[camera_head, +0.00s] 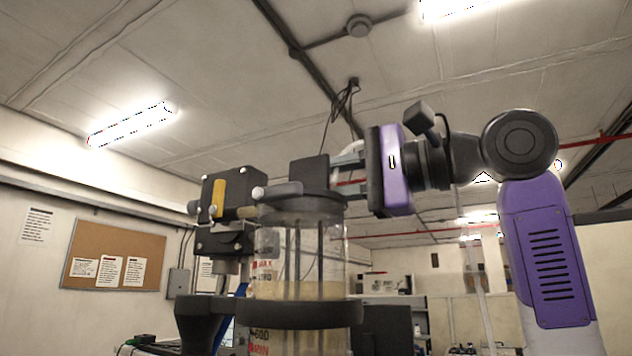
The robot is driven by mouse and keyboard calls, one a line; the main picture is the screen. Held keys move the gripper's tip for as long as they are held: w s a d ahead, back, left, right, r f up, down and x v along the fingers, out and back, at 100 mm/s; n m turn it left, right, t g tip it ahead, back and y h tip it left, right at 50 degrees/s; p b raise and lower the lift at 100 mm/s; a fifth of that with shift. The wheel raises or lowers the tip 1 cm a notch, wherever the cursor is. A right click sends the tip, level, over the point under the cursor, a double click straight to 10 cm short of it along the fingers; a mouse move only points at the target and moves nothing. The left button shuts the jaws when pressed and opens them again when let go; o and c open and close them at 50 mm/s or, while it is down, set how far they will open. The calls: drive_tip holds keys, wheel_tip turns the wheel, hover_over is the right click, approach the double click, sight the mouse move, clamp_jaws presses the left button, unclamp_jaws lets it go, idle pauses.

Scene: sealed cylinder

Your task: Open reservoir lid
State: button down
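The reservoir is a clear upright cylinder (266,262) with printed marks and a pale yellowish liquid in its lower part. Its dark grey lid (298,204) sits on top, with a black block (308,172) standing on it. The lid appears seated on the cylinder's rim. My gripper (338,174) comes in from the right. Its two fingers are apart, with a gap between them, and their tips reach the right side of the black block. The tips are partly hidden there, so I cannot tell whether they grip it.
A dark ring holder (300,314) surrounds the cylinder's lower part. A dark monitor-like panel (386,330) is at the lower right. A cork board (115,255) hangs on the left wall. The space above the lid looks clear.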

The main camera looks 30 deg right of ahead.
drive_tip(key=shift+f, duration=0.1)
drive_tip(key=c, duration=1.2)
unclamp_jaws()
